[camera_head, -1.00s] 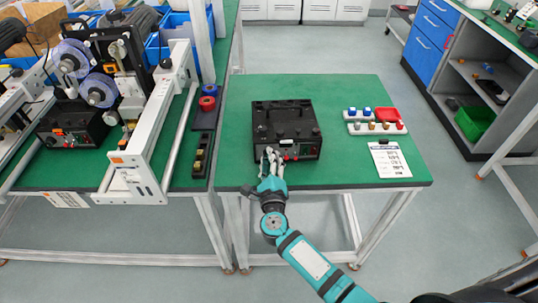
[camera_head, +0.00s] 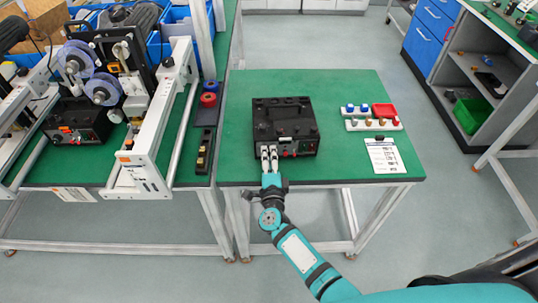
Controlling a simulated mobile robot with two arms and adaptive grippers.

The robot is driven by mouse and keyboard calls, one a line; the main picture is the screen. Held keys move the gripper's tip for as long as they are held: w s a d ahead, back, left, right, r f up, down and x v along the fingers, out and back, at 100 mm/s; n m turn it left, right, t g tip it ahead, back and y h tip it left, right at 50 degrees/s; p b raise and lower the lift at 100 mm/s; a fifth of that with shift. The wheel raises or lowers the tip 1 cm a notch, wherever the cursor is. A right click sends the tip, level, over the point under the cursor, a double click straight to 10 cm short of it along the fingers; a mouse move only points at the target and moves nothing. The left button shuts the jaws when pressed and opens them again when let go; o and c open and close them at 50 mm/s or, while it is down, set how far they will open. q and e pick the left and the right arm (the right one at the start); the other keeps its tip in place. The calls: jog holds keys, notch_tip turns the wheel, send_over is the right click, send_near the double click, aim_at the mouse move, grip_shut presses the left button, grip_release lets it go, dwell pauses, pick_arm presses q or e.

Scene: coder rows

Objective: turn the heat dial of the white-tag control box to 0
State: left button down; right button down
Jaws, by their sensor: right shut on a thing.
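The black control box (camera_head: 285,116) stands on the green table right of the machine, with a small white tag (camera_head: 284,139) on its front. My right gripper (camera_head: 269,152) is at the left part of its front panel, fingers pointing away from me and shut on what appears to be the heat dial. The fingers hide the dial, so its setting cannot be read. Small red and green parts (camera_head: 305,147) show on the panel to the right of the fingers. My left gripper is not in view.
A second black box (camera_head: 78,124) with an orange mark sits under the machine on the left. White racks with small coloured knobs (camera_head: 373,125), a red tray (camera_head: 384,110) and a printed sheet (camera_head: 384,156) lie on the right of the table (camera_head: 340,90).

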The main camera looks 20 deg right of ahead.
dwell(0.5)
jog(key=c, duration=1.3)
grip_release()
jog(key=v, duration=1.2)
jog(key=shift+a, duration=0.1)
jog(key=s+a+f+n+g+y, duration=0.1)
jog(key=s+f+n+g+y, duration=0.2)
jog(key=s+f+n, duration=0.7)
jog(key=s+a+f+n+g+y, duration=0.1)
jog(key=s+f+n+g+y, duration=0.2)
jog(key=f, duration=1.3)
jog(key=s+d+f+n+g, duration=0.3)
jog(key=s+f, duration=0.2)
jog(key=s, duration=0.4)
jog(key=s+d+f+n+g+h, duration=0.1)
jog(key=s+d+f+n+g, duration=0.3)
jog(key=s, duration=0.4)
jog(key=s+d+f+n+g+h+b, duration=0.1)
jog(key=s+d+f+n+g, duration=0.2)
jog(key=s+f, duration=0.4)
jog(key=shift+s+d+f+g, duration=0.1)
jog(key=shift+s+d, duration=0.15)
jog(key=shift+s, duration=0.2)
jog(key=shift+s+d+g, duration=0.1)
jog(key=shift+s+d, duration=0.1)
jog(key=shift+s, duration=0.2)
jog(key=shift+s+d+g, duration=0.1)
jog(key=shift+s+d, duration=0.15)
jog(key=shift+s, duration=0.2)
